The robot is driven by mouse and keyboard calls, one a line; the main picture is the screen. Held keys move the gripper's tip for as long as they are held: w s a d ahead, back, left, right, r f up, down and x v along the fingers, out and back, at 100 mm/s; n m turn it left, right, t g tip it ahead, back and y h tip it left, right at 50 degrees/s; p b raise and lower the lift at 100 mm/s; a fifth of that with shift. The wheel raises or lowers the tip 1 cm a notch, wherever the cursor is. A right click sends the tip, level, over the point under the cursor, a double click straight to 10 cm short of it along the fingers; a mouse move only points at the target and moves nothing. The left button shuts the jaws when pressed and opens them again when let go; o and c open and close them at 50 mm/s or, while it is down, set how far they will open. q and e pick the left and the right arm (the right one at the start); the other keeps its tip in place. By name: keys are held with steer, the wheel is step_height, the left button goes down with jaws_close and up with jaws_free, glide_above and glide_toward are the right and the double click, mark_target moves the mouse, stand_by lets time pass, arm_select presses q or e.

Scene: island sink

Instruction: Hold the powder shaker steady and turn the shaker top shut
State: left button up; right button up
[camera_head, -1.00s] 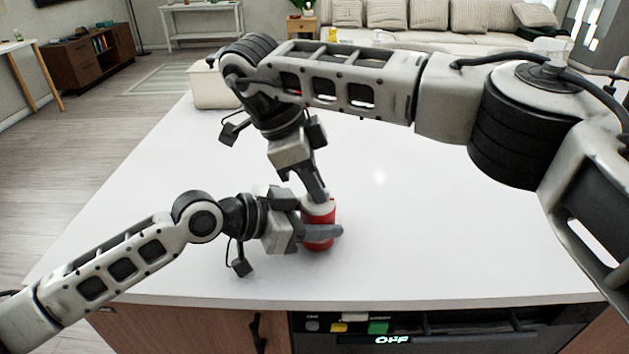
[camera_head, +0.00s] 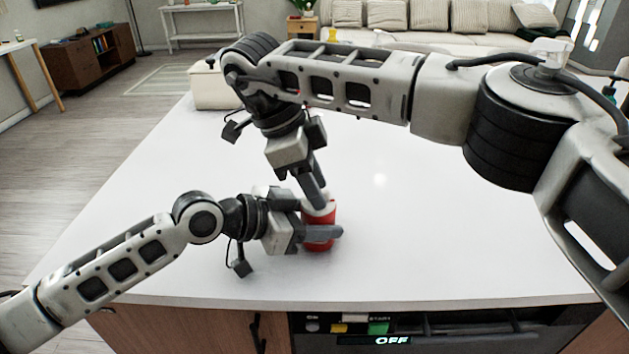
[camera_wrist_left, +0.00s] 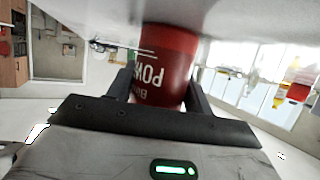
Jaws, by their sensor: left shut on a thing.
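The powder shaker (camera_head: 326,236) is a red can with a white top (camera_head: 328,206), standing upright on the white counter. My left gripper (camera_head: 322,232) is shut around the red body from the left. In the left wrist view the red shaker (camera_wrist_left: 166,65) sits between both fingers, with its white lettering upside down. My right gripper (camera_head: 317,197) points down from above, its fingers at the white top. They hide part of the top, and I cannot tell whether they grip it.
The white counter (camera_head: 430,220) is clear around the shaker. A cream box (camera_head: 212,88) stands at the far left of the counter. An appliance panel with a lit OFF display (camera_head: 392,340) is below the front edge.

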steer(key=v, duration=0.7)
steer(key=shift+r, duration=0.25)
steer(key=shift+a, duration=0.15)
arm_select(q)
steer(key=o, duration=1.1)
steer(key=shift+o, duration=0.2)
